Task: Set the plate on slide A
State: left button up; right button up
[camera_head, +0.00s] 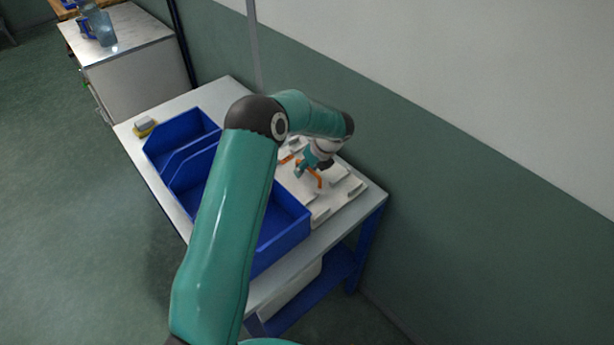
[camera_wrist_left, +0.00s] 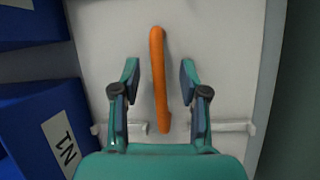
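My left gripper (camera_head: 309,174) is low over a white board with raised white blocks (camera_head: 340,197) at the wall side of the table. In the left wrist view the gripper (camera_wrist_left: 158,82) is open, and an orange bar (camera_wrist_left: 158,85) stands between its fingers with gaps on both sides. Orange also shows beside the gripper in the head view (camera_head: 316,177). A white flat surface (camera_wrist_left: 225,60) lies under the bar, with narrow white strips (camera_wrist_left: 225,127) on both sides. I cannot tell which white part is the plate or which is slide A. My right gripper is not in view.
Blue bins (camera_head: 285,232) stand along the table's left side; one (camera_wrist_left: 35,125) carries a white label reading "IN". A small yellow and grey item (camera_head: 145,126) lies at the far corner. The green and white wall (camera_head: 450,180) is close on the right.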

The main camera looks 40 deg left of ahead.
pick_arm(q)
jog(key=c, duration=0.8)
jog(key=shift+w+r, duration=0.1)
jog(key=shift+r, duration=0.1)
